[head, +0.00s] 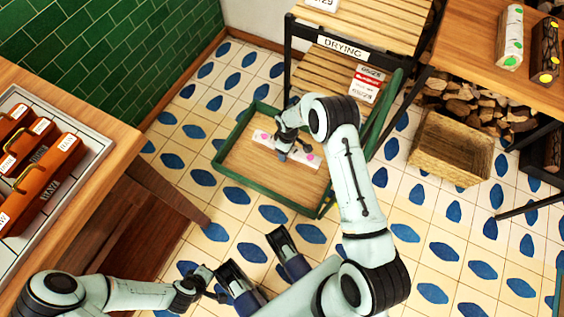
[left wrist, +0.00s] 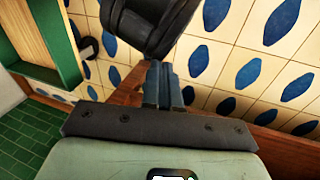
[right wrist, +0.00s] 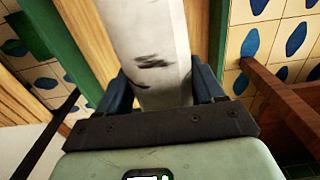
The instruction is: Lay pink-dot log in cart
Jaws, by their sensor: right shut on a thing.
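The pink-dot log (head: 299,160) is pale birch with pink dots. It lies lengthwise across the inside of the green-railed wooden cart (head: 250,184) in the head view. My right gripper (head: 284,150) is shut around its middle from above. The log (right wrist: 155,50) also fills the space between the fingers in the right wrist view. Whether it touches the cart bed or hangs just above it, I cannot tell. My left gripper (head: 208,284) is low at the front, away from the cart. In the left wrist view its fingers (left wrist: 162,85) are together and empty.
A slatted rack with a DRYING sign (head: 342,47) stands behind the cart. A wicker basket (head: 452,150) is on the tiled floor at right, near stacked firewood. A counter with labelled boxes (head: 40,170) is at left.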

